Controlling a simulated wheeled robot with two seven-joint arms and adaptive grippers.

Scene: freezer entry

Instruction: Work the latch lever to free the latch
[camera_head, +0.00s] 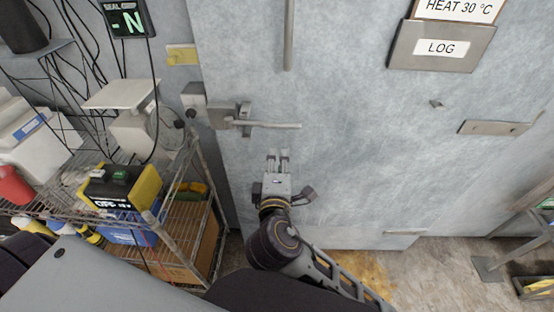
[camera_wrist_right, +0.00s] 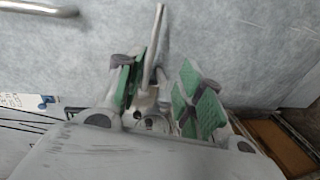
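The latch lever (camera_head: 272,125) is a grey metal bar. It points right, nearly level, from the latch body (camera_head: 222,115) at the left edge of the pale door. My right gripper (camera_head: 278,156) is below the lever in the head view, fingers pointing up toward it, with a visible gap. In the wrist view the lever (camera_wrist_right: 153,45) shows upright between the green-padded fingers of the open right gripper (camera_wrist_right: 163,88). I cannot tell whether it lies between the pads or beyond them. My left gripper is not in view.
A vertical door handle (camera_head: 289,35) is above the lever. A wire rack (camera_head: 172,225) with a yellow-black device (camera_head: 120,187) and cartons stands left of the door. Bare door face (camera_head: 350,160) lies to the right. Another rack (camera_head: 525,225) stands at far right.

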